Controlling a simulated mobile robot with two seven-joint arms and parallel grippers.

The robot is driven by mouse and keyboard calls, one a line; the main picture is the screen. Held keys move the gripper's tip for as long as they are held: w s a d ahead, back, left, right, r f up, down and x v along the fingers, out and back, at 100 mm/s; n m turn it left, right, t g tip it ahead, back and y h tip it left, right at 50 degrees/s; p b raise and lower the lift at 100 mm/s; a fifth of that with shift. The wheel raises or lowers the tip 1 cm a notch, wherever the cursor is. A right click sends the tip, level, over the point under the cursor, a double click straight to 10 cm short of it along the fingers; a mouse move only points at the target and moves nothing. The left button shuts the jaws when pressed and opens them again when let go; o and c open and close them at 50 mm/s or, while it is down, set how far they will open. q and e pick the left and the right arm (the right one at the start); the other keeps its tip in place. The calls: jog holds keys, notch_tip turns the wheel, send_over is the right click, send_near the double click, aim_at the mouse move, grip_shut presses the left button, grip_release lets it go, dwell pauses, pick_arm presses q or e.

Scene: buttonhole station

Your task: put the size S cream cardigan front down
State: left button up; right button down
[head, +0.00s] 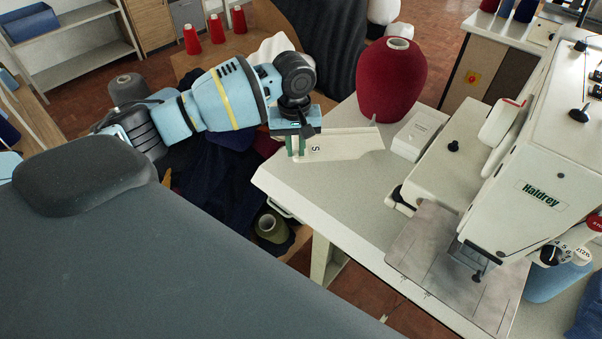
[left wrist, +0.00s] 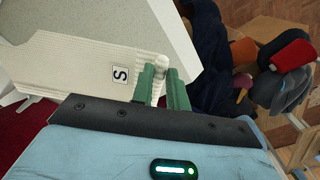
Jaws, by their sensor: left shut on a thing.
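My right gripper is not in view.
A large dark red thread cone (head: 391,85) and a small white box (head: 416,134) stand just beyond the panel. The sewing machine (head: 530,190) fills the table's right side. Bare tabletop lies in front of the panel. Dark cloth (head: 222,165) hangs left of the table.

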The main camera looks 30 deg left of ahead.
aim_at(296, 153)
pick_arm(q)
notch_tip(296, 153, down, 4)
jog(key=shift+r, duration=0.2)
jog(key=shift+f, duration=0.6)
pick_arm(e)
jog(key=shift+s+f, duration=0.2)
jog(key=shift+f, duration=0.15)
pick_arm(q)
notch_tip(296, 153, down, 5)
jog(key=shift+f+b, duration=0.1)
jog(key=shift+b, duration=0.5)
jog(key=shift+f, duration=0.35)
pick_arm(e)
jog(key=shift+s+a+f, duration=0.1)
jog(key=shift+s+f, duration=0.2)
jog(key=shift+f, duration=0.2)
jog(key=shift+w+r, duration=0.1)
pick_arm(q)
jog(key=o, duration=0.8)
